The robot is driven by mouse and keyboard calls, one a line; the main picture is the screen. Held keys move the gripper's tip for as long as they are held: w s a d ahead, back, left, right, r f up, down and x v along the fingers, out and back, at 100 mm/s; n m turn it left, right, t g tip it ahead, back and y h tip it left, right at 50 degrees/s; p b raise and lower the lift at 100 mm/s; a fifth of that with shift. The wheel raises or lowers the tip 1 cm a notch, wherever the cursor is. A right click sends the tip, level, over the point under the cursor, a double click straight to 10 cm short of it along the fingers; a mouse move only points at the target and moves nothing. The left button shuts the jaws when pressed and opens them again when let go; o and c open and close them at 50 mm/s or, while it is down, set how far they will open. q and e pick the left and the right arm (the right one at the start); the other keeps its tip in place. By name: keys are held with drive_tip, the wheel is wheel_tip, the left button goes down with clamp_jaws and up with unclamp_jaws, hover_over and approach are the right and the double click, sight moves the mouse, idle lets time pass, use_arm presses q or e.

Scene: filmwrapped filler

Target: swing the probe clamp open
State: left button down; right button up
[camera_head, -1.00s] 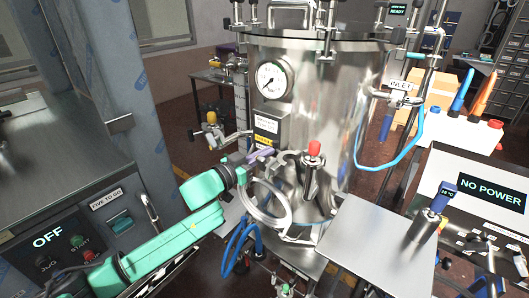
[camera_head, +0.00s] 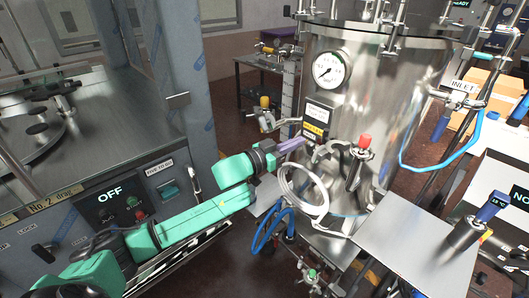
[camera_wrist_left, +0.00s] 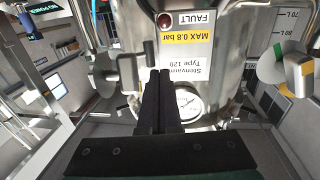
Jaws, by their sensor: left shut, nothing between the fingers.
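A pale metal ring (camera_head: 304,191) stands at the lower front of the steel vessel (camera_head: 385,110). A red-capped fitting (camera_head: 364,142) stands to its right. I cannot tell for certain which part is the probe clamp. My left gripper (camera_head: 291,146) is shut and empty, above the ring and below the yellow-labelled box on the vessel. In the left wrist view, my left gripper (camera_wrist_left: 161,75) points at the vessel front, close under the MAX 0.8 bar label (camera_wrist_left: 190,39). A probe with a blue display head (camera_head: 492,204) stands upright on the right. My right gripper is out of view.
A pressure gauge (camera_head: 330,69) is on the vessel. A bare metal plate (camera_head: 415,235) lies in front at right. A blue hose (camera_head: 268,232) hangs below the ring. A cabinet marked OFF (camera_head: 110,195) stands at left, behind my left arm.

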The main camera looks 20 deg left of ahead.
use_arm(q)
drive_tip(key=a+b+v, duration=0.1)
drive_tip(key=b+v, duration=0.2)
drive_tip(key=v, duration=0.4)
drive_tip(key=shift+a, duration=0.2)
